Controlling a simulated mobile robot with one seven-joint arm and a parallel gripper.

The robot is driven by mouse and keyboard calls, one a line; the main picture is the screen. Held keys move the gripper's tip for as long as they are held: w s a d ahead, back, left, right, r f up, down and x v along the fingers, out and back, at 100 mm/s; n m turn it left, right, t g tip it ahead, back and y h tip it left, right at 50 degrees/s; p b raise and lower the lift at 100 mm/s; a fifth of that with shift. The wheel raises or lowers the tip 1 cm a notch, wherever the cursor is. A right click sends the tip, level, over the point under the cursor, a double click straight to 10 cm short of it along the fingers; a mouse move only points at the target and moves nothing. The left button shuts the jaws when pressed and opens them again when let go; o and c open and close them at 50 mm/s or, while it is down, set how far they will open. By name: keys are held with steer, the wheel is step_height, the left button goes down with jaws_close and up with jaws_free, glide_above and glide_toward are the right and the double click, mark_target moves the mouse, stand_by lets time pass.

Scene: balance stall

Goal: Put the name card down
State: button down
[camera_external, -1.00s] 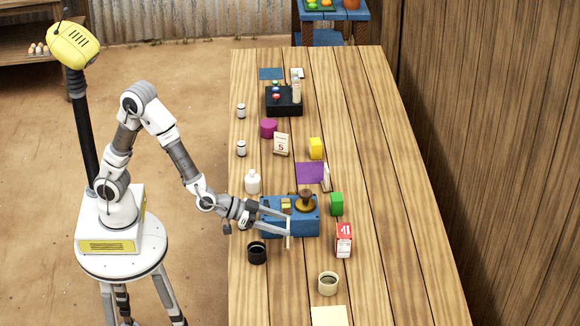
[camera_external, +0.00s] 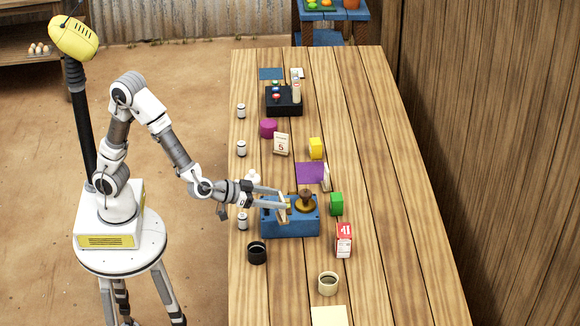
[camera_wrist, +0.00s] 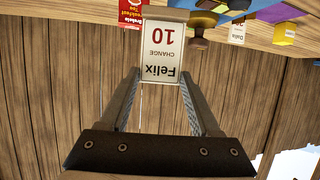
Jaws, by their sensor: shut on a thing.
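The name card (camera_wrist: 161,52) is white with a tan edge and shows "Felix", "CHANGE" and "10" upside down in the wrist view. My gripper (camera_wrist: 160,80) is shut on it, with one finger at each side. In the external view my gripper (camera_external: 286,206) holds the card (camera_external: 283,215), seen nearly edge-on, at the left part of the blue box (camera_external: 295,229). I cannot tell whether the card touches the box.
On the blue box stands a brown knobbed piece (camera_external: 306,203). Around it are a green block (camera_external: 336,204), a red-and-white carton (camera_external: 344,240), a black cup (camera_external: 257,252) and another card (camera_external: 326,178) beside a purple mat (camera_external: 309,172). The table's right side is clear.

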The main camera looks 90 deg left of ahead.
steer(key=a+n+g+y+b, duration=0.1)
steer(key=a+n+g+y, duration=0.45)
steer(key=a, duration=1.65)
steer(key=shift+n+t+y, duration=0.55)
steer(key=shift+t+y, duration=0.1)
steer(key=shift+t, duration=0.2)
steer(key=shift+w+a+f+b, duration=0.45)
steer(key=shift+a+f+b, duration=0.75)
steer(key=shift+a+f, duration=0.7)
steer(key=shift+w+a+f+b, duration=0.5)
steer(key=shift+a+f+b, duration=0.7)
steer(key=shift+a+f, duration=0.65)
steer(key=shift+w+a+f+b, duration=0.45)
steer(key=shift+a+f+b, duration=0.75)
steer(key=shift+a+f, duration=0.7)
steer(key=shift+a+r, duration=0.15)
steer(key=shift+c, duration=0.5)
jaws_free()
